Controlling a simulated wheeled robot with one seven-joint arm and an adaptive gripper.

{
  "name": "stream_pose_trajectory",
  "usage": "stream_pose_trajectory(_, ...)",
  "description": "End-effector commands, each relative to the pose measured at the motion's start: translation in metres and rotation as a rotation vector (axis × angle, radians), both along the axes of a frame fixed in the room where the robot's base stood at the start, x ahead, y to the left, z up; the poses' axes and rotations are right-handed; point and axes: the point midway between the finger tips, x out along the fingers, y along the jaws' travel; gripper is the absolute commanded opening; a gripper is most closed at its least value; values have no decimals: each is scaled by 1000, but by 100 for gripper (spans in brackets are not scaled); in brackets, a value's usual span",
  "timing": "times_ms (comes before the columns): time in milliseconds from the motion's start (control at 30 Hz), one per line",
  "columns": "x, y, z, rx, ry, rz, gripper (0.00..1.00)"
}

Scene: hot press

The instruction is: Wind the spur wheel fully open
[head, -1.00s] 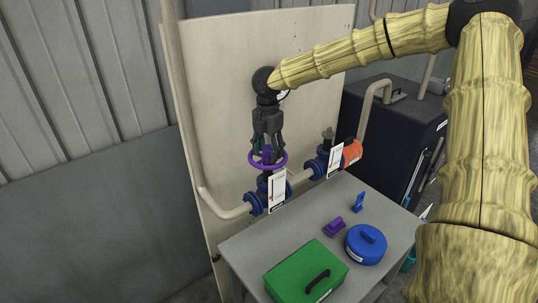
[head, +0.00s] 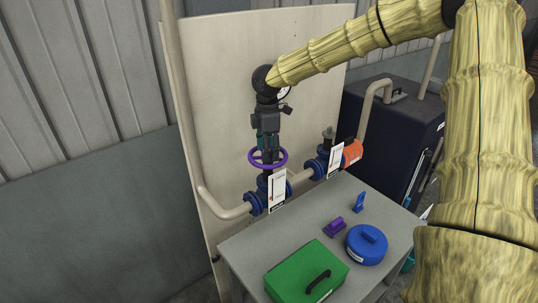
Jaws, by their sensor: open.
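A purple handwheel (head: 284,163) lies level on top of the blue valve (head: 257,202) on the left part of the beige pipe. It is the only wheel I can make out clearly, and I cannot read a name on it. My gripper (head: 268,153) points straight down, just above the wheel's centre. It is open and shows nearly edge-on, with its fingers overlapping in view. I cannot tell whether the fingertips touch the wheel's hub or spokes. A white tag (head: 277,193) hangs in front of the valve.
A beige panel (head: 215,90) stands close behind.

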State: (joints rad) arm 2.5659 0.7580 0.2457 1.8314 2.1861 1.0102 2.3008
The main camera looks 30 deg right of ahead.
Motion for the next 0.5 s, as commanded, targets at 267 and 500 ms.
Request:
stream_pose_trajectory(267, 0, 0, -1, -2, 0, -184, 54)
stream_pose_trajectory(500, 0, 0, -1, -2, 0, -349, 54)
